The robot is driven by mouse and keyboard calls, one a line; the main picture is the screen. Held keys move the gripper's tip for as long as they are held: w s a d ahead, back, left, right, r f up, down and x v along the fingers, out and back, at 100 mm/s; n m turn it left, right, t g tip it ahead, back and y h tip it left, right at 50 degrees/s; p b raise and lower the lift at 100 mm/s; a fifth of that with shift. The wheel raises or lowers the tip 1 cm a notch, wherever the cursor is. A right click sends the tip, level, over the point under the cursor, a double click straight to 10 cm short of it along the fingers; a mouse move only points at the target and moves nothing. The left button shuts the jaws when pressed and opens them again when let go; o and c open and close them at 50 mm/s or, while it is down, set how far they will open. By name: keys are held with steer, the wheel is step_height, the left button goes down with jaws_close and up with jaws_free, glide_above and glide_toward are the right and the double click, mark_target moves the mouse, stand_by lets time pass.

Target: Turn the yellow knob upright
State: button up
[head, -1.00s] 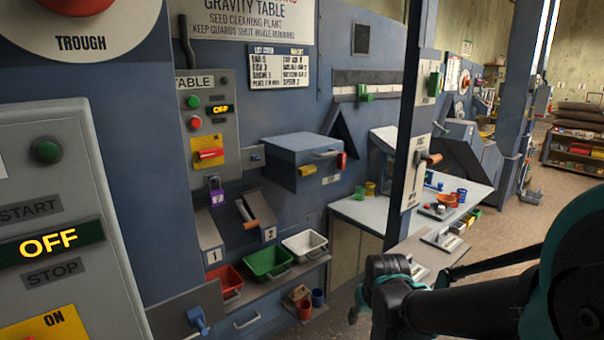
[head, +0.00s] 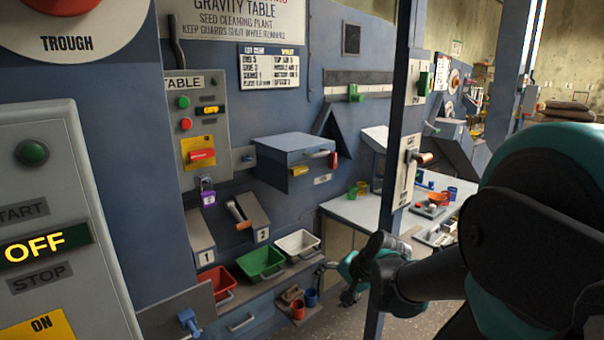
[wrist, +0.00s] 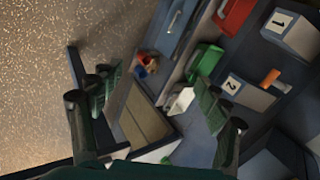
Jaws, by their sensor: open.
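A small yellow knob (head: 299,170) sits low on the front of the blue-grey box on the wall panel, in the head view. It looks roughly level, though it is small and its exact angle is hard to tell. I cannot pick it out in the wrist view. My gripper (head: 352,278) is below and right of the box in the head view, well apart from the knob. In the wrist view my gripper (wrist: 158,88) has its two fingers spread wide, with nothing between them but the scene beyond.
A red knob (head: 333,160) is beside the yellow one. Red (head: 222,284), green (head: 262,263) and white (head: 297,245) bins stand below. A dark post (head: 402,110) with an orange-handled lever stands right of the box. A worktable (head: 350,209) lies behind the post.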

steer(key=w+a+r+m+t+y, duration=0.1)
steer(key=w+r+m+t+y, duration=0.3)
steer(key=w+r+m, duration=0.55)
steer(key=m+t+y, duration=0.2)
steer(key=m+t, duration=0.3)
steer(key=m, duration=0.6)
glide_toward(301, 171)
steer(key=x, duration=0.9)
steer(key=shift+w+a+f, duration=0.1)
steer(key=shift+w+a, duration=0.05)
steer(key=shift+w, duration=0.1)
steer(key=shift+c, duration=0.6)
steer(key=c, duration=1)
steer(key=shift+c, duration=0.2)
